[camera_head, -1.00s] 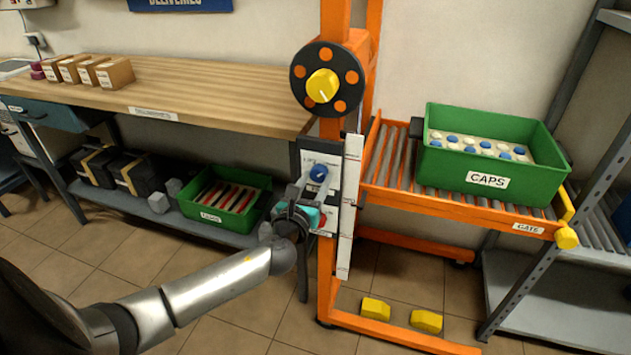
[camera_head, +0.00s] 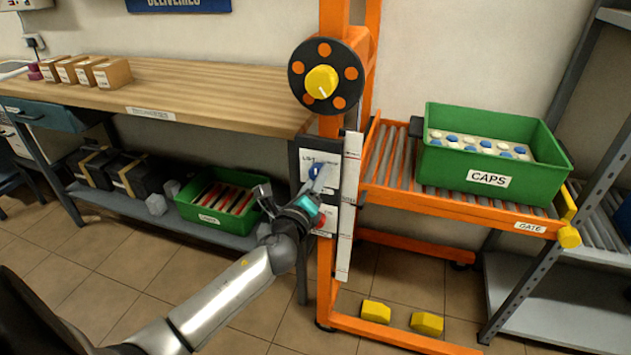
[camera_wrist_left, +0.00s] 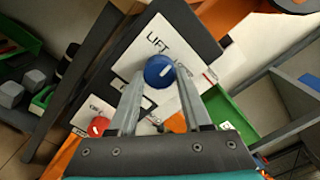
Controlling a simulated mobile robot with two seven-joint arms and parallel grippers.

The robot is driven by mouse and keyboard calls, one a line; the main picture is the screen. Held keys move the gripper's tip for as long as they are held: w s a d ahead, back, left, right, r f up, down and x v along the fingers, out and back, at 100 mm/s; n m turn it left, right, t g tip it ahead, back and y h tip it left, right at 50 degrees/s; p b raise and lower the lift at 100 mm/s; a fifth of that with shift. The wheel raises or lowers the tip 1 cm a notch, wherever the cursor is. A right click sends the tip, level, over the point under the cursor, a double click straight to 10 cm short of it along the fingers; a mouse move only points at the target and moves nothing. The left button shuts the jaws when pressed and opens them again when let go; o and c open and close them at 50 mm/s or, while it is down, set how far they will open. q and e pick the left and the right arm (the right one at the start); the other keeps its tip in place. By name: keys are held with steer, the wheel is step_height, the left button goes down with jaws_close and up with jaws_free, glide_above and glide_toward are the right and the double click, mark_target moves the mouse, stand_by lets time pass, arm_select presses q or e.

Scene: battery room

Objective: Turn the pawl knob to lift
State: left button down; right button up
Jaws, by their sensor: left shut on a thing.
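The blue pawl knob (camera_head: 313,172) is on a white plate on the dark panel of the orange lift frame. In the left wrist view the knob (camera_wrist_left: 159,72) sits beside the printed word LIFT and carries a short white mark. My left gripper (camera_head: 316,178) is shut on the blue knob, with its two fingers (camera_wrist_left: 160,80) on either side of it. The gripper partly hides the knob and plate in the head view. A red knob (camera_wrist_left: 97,126) is lower on the same panel. My right gripper is not in view.
A yellow-hubbed wheel (camera_head: 323,82) is above the panel. A green CAPS crate (camera_head: 520,178) stands on the roller shelf at right. A workbench (camera_head: 200,85) is at left, with a green bin (camera_head: 222,218) below. Yellow blocks (camera_head: 427,323) are at the frame's foot.

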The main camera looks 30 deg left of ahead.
arm_select(q)
steer(key=n, duration=0.8)
steer(key=shift+r, duration=0.15)
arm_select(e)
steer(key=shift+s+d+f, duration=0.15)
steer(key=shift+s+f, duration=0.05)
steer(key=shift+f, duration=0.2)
arm_select(q)
steer(key=shift+c, duration=1.7)
jaws_free()
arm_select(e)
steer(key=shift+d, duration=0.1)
arm_select(q)
steer(key=shift+d, duration=0.1)
